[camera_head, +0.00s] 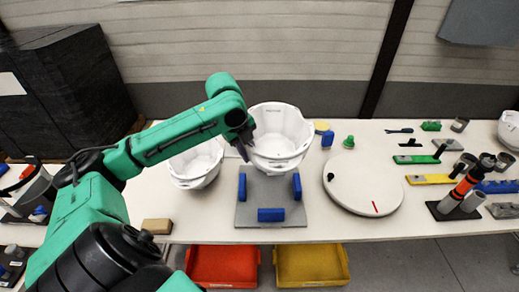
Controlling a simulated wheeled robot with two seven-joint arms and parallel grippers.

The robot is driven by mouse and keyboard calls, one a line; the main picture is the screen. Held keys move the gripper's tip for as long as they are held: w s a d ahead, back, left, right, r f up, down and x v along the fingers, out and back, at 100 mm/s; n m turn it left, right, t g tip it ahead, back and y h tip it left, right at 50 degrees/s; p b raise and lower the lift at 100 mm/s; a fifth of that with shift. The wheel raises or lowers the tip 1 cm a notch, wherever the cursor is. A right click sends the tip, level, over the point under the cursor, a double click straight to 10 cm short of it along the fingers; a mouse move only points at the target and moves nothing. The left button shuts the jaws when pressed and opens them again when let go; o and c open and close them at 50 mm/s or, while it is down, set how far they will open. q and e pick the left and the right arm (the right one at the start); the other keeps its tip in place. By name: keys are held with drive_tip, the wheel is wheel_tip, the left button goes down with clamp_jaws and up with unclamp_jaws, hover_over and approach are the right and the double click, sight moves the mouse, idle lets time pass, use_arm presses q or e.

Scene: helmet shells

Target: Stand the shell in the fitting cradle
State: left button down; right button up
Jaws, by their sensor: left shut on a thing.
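A white helmet shell (282,132) is held by its left rim in my left gripper (245,144), which is shut on it. The shell's hollow side faces up and toward me. It shows over the back part of the fitting cradle (270,190), a grey plate with blue blocks at its left, right and front. I cannot tell whether the shell touches the plate. A second white shell (196,164) rests on the table left of the cradle, partly behind my left arm. My right gripper is out of view.
Right of the cradle lies a round white disc (364,182) with a red mark. A tan block (157,226) lies at the front left. Red (222,267) and yellow (312,265) bins sit below the table's front edge. Several tools and parts crowd the right side.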

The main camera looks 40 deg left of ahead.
use_arm(q)
drive_tip(key=shift+s+a+r+p, duration=0.1)
drive_tip(key=shift+s+a+p, duration=0.1)
drive_tip(key=shift+a+p, duration=0.5)
wheel_tip(320, 180, down, 14)
drive_tip(key=b, duration=0.5)
drive_tip(key=shift+d+b, duration=0.2)
drive_tip(key=shift+b, duration=0.1)
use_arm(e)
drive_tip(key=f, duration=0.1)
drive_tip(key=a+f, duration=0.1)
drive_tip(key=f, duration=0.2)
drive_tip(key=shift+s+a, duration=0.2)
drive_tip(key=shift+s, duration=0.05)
